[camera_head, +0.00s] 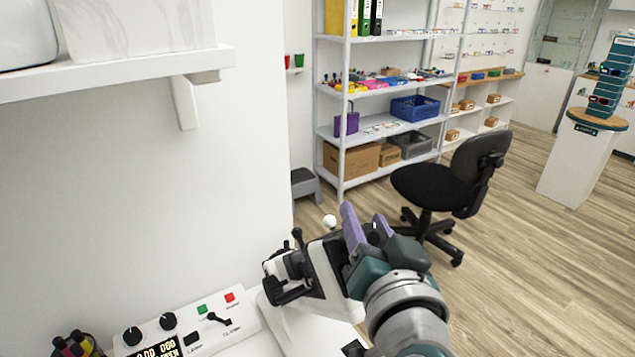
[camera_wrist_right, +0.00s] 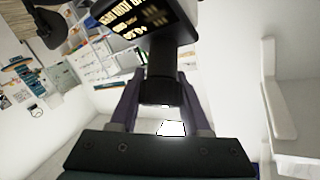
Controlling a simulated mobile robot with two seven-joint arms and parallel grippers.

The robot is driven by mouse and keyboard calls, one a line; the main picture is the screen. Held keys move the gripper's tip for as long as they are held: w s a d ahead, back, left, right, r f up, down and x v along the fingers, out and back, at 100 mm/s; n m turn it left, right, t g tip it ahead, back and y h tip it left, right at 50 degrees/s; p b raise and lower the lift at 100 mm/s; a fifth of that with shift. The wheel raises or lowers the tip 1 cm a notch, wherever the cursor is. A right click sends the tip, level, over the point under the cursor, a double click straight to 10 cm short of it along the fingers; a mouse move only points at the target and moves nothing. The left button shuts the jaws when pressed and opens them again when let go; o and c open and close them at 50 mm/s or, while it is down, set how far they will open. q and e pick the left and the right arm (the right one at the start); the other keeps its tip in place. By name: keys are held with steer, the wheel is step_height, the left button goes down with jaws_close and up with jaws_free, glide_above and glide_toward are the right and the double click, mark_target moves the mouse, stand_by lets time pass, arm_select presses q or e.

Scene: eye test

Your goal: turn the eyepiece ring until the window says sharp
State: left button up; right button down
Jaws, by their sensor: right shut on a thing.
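A white and black optical instrument (camera_head: 318,272) stands on the white table at the bottom centre of the head view. My right gripper (camera_head: 364,226), with purple fingers and a teal body, is at its right side. In the right wrist view, the purple fingers of my right gripper (camera_wrist_right: 162,85) are shut on a black part, taken to be the eyepiece ring (camera_wrist_right: 166,92). Above it is a dark window (camera_wrist_right: 130,18) with pale yellow lettering, tilted and too blurred to read. In the head view the fingers' grip is hidden. My left gripper is not in view.
A white control panel (camera_head: 190,322) with dark knobs, green and red buttons, a lever and a lit display is at lower left. A white wall shelf (camera_head: 120,75) juts out at upper left. A black office chair (camera_head: 450,180) and a storage rack (camera_head: 343,100) stand beyond.

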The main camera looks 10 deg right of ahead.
steer(key=shift+c, duration=1.8)
jaws_free()
steer(key=shift+s, duration=0.1)
steer(key=shift+s+a, duration=0.1)
steer(key=shift+s, duration=0.3)
steer(key=s+a+r, duration=0.1)
steer(key=s, duration=0.8)
steer(key=shift+p, duration=0.3)
steer(key=shift+w, duration=0.1)
